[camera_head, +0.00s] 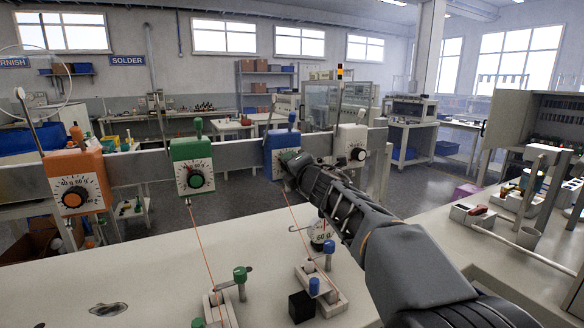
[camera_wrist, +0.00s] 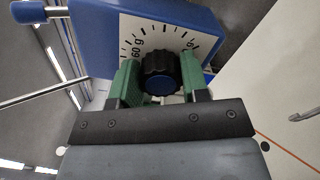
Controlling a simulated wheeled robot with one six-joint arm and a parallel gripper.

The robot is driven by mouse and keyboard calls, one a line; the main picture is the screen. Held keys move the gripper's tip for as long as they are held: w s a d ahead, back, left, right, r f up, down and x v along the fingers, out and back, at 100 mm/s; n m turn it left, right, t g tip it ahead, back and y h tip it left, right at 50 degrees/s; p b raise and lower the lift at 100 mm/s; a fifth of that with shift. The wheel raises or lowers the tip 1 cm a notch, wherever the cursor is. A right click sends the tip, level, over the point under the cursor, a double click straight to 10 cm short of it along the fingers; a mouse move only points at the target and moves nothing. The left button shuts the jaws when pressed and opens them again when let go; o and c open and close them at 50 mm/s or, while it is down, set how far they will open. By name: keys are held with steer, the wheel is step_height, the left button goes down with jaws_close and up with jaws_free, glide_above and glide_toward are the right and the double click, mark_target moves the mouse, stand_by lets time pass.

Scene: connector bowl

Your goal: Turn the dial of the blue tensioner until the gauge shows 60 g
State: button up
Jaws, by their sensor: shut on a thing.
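The blue tensioner (camera_head: 273,146) hangs on the metal rail, between the green and the white tensioner. In the wrist view its blue body (camera_wrist: 205,25) carries a white scale plate (camera_wrist: 165,32) with a "60 g" mark at the left. Its black dial with a blue cap (camera_wrist: 160,78) sits between the green fingers of my gripper (camera_wrist: 161,84), which is shut on it. In the head view my gripper (camera_head: 297,168) covers most of the dial.
An orange tensioner (camera_head: 77,184), a green tensioner (camera_head: 194,165) and a white tensioner (camera_head: 350,145) share the rail (camera_head: 130,168). A black block (camera_head: 301,307) and small fixtures with coloured knobs stand on the pale bench (camera_head: 120,275). Orange threads run down from the tensioners.

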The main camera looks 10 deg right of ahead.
steer(key=o, duration=0.9)
steer(key=shift+s, duration=0.1)
steer(key=s+d, duration=0.1)
steer(key=s, duration=0.8)
steer(key=s+d+p, duration=0.1)
steer(key=s, duration=0.3)
steer(key=shift+s+d, duration=0.15)
steer(key=shift+d, duration=0.15)
